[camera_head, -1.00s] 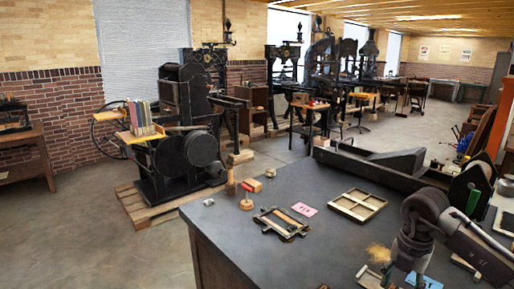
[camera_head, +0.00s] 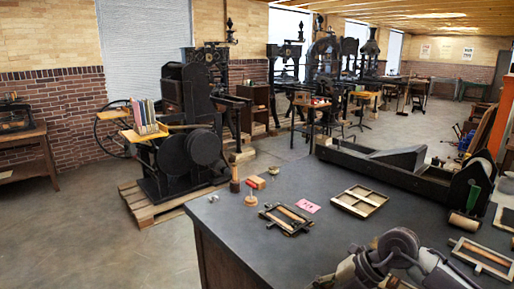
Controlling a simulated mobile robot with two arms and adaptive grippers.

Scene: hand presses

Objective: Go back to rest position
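My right arm (camera_head: 400,248) comes in low at the right and bends over the front of the dark worktop (camera_head: 270,231). Its lower links run down and left to the bottom edge of the picture. The fingers of the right gripper do not show. My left arm and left gripper are not in view.
On the worktop lie a framed form (camera_head: 286,218), a pink card (camera_head: 309,206), a wooden frame (camera_head: 360,201), a mallet (camera_head: 235,178) and a red-based stamp (camera_head: 251,199). A long black press bed (camera_head: 370,166) lines the back. Open floor (camera_head: 110,240) lies left.

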